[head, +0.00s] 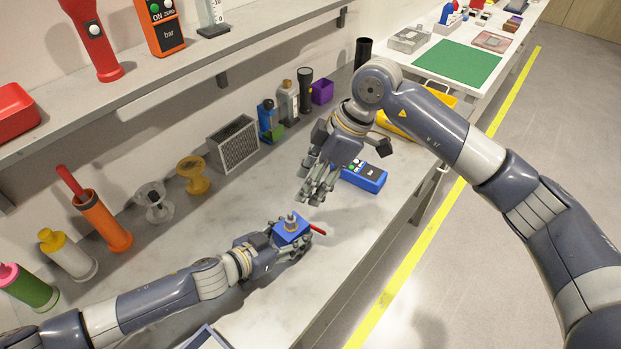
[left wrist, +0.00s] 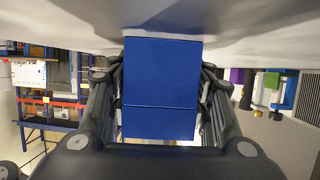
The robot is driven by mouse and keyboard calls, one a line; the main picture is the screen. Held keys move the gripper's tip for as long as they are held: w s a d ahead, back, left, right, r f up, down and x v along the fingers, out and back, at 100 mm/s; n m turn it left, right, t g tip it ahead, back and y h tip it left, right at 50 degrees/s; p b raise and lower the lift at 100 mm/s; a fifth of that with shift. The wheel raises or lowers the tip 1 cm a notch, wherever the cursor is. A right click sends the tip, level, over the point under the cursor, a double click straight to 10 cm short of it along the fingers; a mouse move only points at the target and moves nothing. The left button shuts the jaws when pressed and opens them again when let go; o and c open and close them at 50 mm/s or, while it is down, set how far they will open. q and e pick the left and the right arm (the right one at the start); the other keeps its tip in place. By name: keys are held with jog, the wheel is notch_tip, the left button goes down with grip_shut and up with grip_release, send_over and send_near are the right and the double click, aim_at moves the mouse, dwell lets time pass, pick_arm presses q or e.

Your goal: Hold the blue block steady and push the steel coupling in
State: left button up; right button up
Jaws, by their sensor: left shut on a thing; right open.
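The blue block (head: 291,230) is on the light bench top in the head view, with the steel coupling (head: 291,219) standing upright on its top. A red handle (head: 317,230) sticks out at the block's right side. My left gripper (head: 287,246) is shut on the block. In the left wrist view, the blue block (left wrist: 160,85) fills the middle between the two fingers; the coupling does not show there. My right gripper (head: 315,186) is open and empty, above and slightly right of the coupling and apart from it. How deep the coupling sits cannot be told.
A blue meter (head: 364,177) lies right of my right gripper. A grey mesh box (head: 234,145), an orange cylinder (head: 103,222) and several bottles stand along the wall. A shelf (head: 180,62) runs above. The bench's front right part is clear.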

pick_arm(q)
jog(key=o, duration=0.9)
